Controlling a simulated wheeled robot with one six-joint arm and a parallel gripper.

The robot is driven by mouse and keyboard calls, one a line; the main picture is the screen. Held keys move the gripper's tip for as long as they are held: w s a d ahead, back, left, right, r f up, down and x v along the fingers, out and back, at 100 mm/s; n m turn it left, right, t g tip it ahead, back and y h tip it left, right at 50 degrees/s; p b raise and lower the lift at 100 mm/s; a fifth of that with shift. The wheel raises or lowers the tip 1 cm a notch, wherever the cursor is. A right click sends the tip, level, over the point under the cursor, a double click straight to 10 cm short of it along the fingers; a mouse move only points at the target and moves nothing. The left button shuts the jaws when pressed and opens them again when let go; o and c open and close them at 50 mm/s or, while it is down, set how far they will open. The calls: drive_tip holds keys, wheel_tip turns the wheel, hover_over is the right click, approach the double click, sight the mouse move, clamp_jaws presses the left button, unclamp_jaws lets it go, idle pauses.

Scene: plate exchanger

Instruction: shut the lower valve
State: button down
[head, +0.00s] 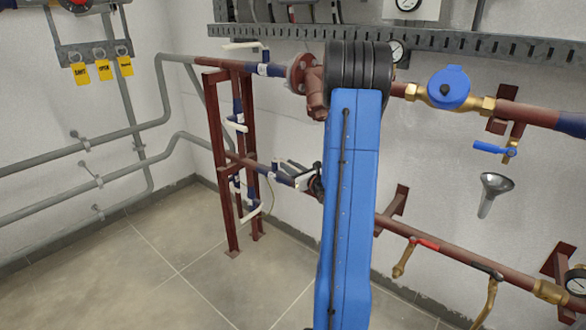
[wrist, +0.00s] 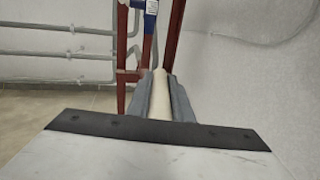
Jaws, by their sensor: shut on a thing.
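The lower valve is a blue body (head: 283,177) on the lower red-brown pipe, left of my arm in the head view. A short pale lever (head: 303,178) shows beside it, partly hidden by my dark gripper (head: 313,183). In the wrist view, my gripper (wrist: 159,82) is shut on a cream-coloured lever (wrist: 159,103), which lies lengthwise between the two grey fingers. The valve body behind this lever is hidden by the fingers. I cannot tell the valve's exact position from these views.
An upper valve (head: 265,69) with a white lever sits on the upper pipe. A red-brown upright frame (head: 218,165) carries more white-levered valves close by on the left. Grey pipes (head: 80,150) run along the wall. The tiled floor (head: 150,265) is clear.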

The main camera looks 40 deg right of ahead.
drive_tip(key=shift+w+a+m+g+h, duration=0.15)
drive_tip(key=shift+a+m+g+h, duration=0.15)
drive_tip(key=shift+a+m+h, duration=0.7)
drive_tip(key=shift+w+a+m+g+h, duration=0.15)
drive_tip(key=shift+a+m+g+h, duration=0.3)
drive_tip(key=shift+h, duration=0.95)
drive_tip(key=shift+m, duration=0.25)
drive_tip(key=c, duration=1.6)
unclamp_jaws()
drive_tip(key=shift+r, duration=0.15)
wheel_tip(320, 180, up, 10)
drive_tip(key=shift+f, duration=0.1)
